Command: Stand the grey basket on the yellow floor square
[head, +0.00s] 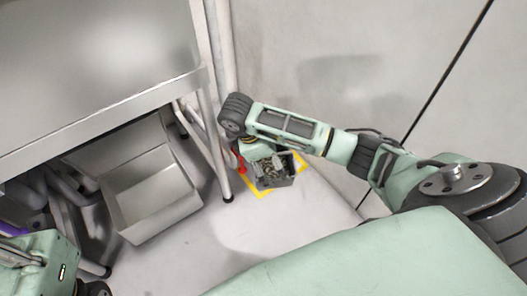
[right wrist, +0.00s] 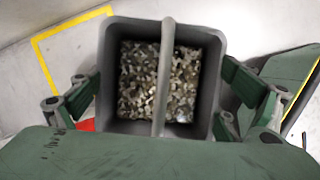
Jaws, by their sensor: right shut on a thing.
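The grey basket (head: 280,181) is full of small metallic pieces and has a grey handle across its top. In the right wrist view the basket (right wrist: 212,75) fills the middle, between the two fingers. My right gripper (head: 262,158) reaches down from above and is shut on the basket. The yellow floor square (head: 261,194) is an outline on the pale floor, partly hidden by the basket and gripper. Its outline also shows at upper left in the right wrist view (right wrist: 42,62). I cannot tell whether the basket touches the floor. My left gripper is not clearly in view.
A steel table (head: 100,113) stands at left, its leg (head: 218,165) close beside the square. An open grey bin (head: 150,225) sits under it. A red object (head: 241,165) is beside my right gripper. A pale wall (head: 340,60) rises behind. Floor in front is clear.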

